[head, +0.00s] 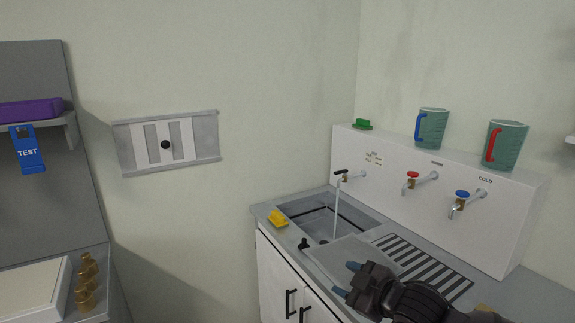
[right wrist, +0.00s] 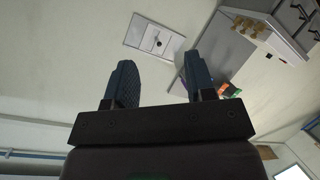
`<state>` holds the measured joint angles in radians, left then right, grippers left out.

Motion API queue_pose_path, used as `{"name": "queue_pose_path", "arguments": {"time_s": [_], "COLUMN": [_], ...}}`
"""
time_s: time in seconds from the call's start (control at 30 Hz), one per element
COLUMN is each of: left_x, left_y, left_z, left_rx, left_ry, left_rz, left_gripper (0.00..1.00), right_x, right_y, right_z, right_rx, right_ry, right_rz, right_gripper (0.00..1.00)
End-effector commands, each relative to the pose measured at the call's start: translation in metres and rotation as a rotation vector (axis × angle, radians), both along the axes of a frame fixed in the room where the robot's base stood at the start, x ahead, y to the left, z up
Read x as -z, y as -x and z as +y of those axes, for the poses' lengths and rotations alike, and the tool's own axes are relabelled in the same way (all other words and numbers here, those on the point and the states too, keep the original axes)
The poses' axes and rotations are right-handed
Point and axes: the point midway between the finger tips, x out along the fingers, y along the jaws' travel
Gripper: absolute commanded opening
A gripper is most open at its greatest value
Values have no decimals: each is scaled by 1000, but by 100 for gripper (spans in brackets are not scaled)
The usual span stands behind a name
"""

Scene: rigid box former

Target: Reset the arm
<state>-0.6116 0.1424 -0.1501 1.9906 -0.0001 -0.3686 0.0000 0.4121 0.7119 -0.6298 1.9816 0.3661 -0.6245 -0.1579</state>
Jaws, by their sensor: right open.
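My right gripper (head: 347,280) is at the lower right of the head view, in front of the sink counter. Its two fingers are apart and nothing is between them. In the right wrist view the open gripper (right wrist: 160,85) has the wall and the edge of a grey unit behind its fingers. My left gripper is not in view.
A sink (head: 325,218) with running water is set in the counter, beside a slotted drainboard (head: 425,268). A yellow object (head: 278,219) sits on the counter's left edge. Two mugs, one with a blue handle (head: 431,128) and one with a red handle (head: 504,145), stand on the ledge.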

Motion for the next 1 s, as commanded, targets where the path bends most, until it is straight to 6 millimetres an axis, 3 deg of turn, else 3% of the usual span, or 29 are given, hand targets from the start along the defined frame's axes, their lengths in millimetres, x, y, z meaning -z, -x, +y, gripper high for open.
{"name": "queue_pose_path", "arguments": {"time_s": [0.17,0.47,0.67,0.8,1.0], "left_x": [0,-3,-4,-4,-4], "left_y": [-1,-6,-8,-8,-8], "left_z": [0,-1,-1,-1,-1], "left_rx": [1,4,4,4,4], "left_ry": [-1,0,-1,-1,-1], "left_rz": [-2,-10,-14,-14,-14], "left_gripper": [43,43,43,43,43], "right_x": [22,81,138,180,226], "right_y": [17,61,111,159,224], "right_z": [-13,-65,-106,-131,-146], "right_rx": [112,348,532,666,794], "right_ry": [-199,-384,-415,-430,-443], "right_rz": [-12,11,83,171,289], "right_gripper": [50,50,50,50,50]}}
